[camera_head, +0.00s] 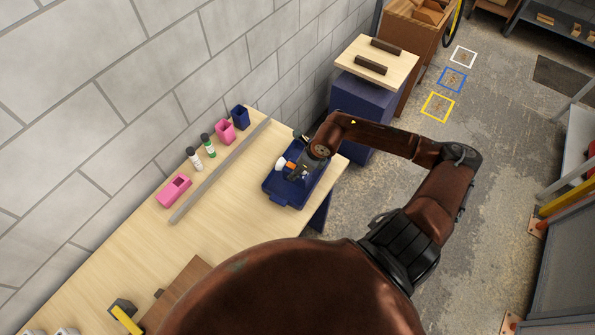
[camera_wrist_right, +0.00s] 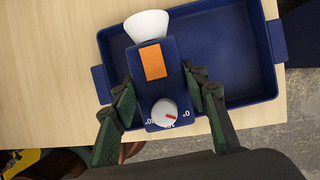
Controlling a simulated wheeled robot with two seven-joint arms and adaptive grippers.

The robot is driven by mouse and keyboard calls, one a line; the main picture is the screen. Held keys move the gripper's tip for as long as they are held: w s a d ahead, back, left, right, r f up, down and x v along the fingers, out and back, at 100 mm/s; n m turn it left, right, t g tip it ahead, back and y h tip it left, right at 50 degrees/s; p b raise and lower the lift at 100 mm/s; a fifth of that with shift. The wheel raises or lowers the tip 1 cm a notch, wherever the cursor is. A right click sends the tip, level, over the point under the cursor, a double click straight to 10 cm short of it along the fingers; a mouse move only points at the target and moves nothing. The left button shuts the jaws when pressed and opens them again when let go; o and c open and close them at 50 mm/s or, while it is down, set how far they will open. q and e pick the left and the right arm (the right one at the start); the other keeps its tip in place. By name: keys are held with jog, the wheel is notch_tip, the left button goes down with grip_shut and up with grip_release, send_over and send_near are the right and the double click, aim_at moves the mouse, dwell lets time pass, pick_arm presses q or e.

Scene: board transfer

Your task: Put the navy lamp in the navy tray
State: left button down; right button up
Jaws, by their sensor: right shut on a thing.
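The navy lamp (camera_wrist_right: 165,85) has a white cone-shaped head, an orange patch and a white dial. My right gripper (camera_wrist_right: 166,95) is shut on it, one green-padded finger on each side. In the wrist view the lamp overlaps the left half of the navy tray (camera_wrist_right: 232,65), its dial end past the near rim. In the head view the tray (camera_head: 283,198) lies at the table's right end. My right gripper (camera_head: 301,168) is over it, with the lamp's white and orange parts showing. I cannot tell whether the lamp touches the tray. My left gripper is not in view.
A long grey strip (camera_head: 220,170) lies along the table. Behind it stand a pink block (camera_head: 173,190), two small bottles (camera_head: 208,146), a pink cup (camera_head: 225,132) and a navy cup (camera_head: 240,117). A navy cabinet (camera_head: 365,105) stands beyond the table.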

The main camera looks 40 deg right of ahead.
jog(key=shift+w+d+f, duration=0.4)
jog(key=shift+w+f, duration=0.05)
jog(key=shift+f, duration=0.25)
notch_tip(320, 180, down, 2)
jog(key=shift+f+p, duration=0.1)
jog(key=shift+p, duration=0.65)
jog(key=shift+f, duration=0.4)
jog(key=o, duration=1.3)
jog(key=shift+f, duration=0.1)
